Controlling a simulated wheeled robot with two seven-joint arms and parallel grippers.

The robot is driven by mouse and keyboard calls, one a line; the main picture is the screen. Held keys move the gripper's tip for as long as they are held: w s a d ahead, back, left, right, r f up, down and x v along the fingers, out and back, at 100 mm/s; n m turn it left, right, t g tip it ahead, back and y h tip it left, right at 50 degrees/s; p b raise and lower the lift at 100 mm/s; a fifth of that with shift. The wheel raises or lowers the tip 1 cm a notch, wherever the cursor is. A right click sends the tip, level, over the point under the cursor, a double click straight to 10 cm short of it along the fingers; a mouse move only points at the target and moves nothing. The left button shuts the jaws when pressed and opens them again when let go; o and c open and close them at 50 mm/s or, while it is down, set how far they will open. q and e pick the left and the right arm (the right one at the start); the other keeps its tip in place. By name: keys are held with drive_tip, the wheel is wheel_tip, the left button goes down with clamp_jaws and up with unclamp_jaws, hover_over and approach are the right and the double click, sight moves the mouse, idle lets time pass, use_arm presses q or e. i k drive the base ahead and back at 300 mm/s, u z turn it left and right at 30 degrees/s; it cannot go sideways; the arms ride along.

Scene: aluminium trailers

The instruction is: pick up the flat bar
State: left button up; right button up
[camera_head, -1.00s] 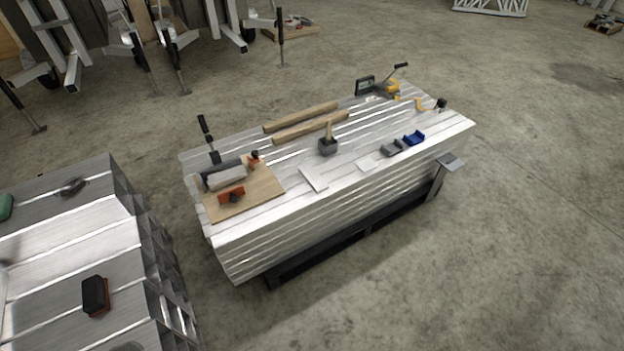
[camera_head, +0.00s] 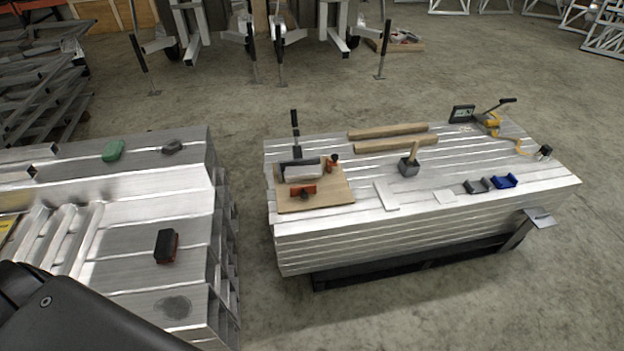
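A short flat pale metal strip (camera_head: 386,196), which may be the flat bar, lies on the aluminium-topped bench (camera_head: 345,238) near its front edge, right of a wooden board. Several long pale bars (camera_head: 62,242) lie side by side on the aluminium stack (camera_head: 138,208) at the left; I cannot tell whether one of them is the flat bar. Part of my arm shows at the lower left and hides the near corner of that stack. Neither of my grippers is in view.
The wooden board (camera_head: 335,198) carries tools. A mallet (camera_head: 410,165), two wooden bars (camera_head: 390,138) and blue and grey blocks (camera_head: 503,181) are on the bench. A black-and-red brush-like block (camera_head: 166,246) and green object (camera_head: 113,149) lie on the stack. A narrow floor gap separates both.

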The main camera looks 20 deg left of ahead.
sight(388, 200)
drive_tip(key=u, duration=0.05)
drive_tip(key=k, duration=0.5)
drive_tip(key=z, duration=0.9)
drive_tip(key=i, duration=0.75)
drive_tip(key=z, duration=0.45)
drive_tip(key=i, duration=0.85)
drive_tip(key=u, duration=0.7)
drive_tip(key=i, duration=0.6)
drive_tip(key=u, duration=0.4)
